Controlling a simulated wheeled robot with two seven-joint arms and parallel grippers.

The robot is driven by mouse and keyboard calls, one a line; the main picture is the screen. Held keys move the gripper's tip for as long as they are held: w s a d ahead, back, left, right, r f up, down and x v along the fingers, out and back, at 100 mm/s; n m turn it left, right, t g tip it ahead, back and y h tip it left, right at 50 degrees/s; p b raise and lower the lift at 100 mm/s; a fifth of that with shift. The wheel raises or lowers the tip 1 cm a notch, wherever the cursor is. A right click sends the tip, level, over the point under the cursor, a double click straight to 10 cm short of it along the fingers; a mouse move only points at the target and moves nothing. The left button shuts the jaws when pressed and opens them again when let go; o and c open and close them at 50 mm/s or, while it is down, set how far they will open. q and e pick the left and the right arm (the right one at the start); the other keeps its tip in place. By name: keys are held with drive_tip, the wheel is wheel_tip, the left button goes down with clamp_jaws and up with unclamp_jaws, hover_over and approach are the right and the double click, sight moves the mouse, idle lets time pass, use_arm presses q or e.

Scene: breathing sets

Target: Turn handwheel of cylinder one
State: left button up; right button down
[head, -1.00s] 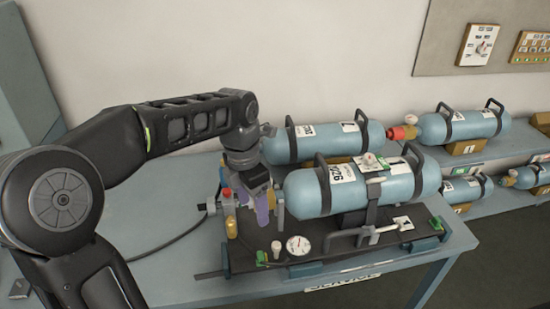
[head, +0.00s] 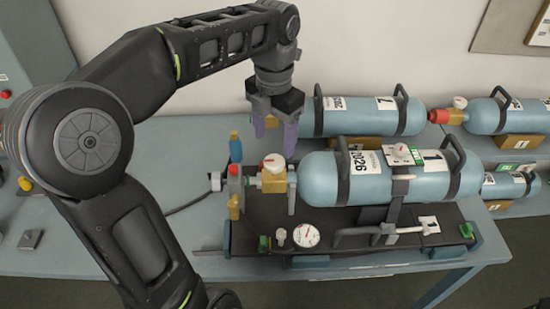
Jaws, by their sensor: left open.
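Cylinder one (head: 392,180) is a light blue bottle with a label reading 1. It lies in the front cradle, its valve end to the left. Its brass valve (head: 274,184) carries a round white handwheel (head: 273,162) with a red mark, which is in clear view. My left gripper (head: 276,130) points down just above and behind the handwheel in the picture. Its two purple fingers are apart with nothing between them. It appears clear of the handwheel, though the exact gap is hard to tell. My right gripper is not in view.
A pressure gauge (head: 306,235) and green knobs sit on the black bench plate (head: 350,222). A blue-capped fitting (head: 235,148) stands left of the valve. Another blue cylinder (head: 355,117) lies behind, close to my gripper. More cylinders lie at right. The bench's left part is mostly free.

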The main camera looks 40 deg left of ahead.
sight(274, 161)
use_arm(q)
wheel_tip(274, 161, down, 2)
drive_tip(key=shift+b, duration=0.55)
wheel_tip(274, 161, down, 3)
drive_tip(key=shift+f+p, duration=0.1)
drive_tip(key=shift+p, duration=0.65)
drive_tip(key=shift+f, duration=0.65)
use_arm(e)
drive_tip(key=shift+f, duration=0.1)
use_arm(q)
drive_tip(key=c, duration=1.4)
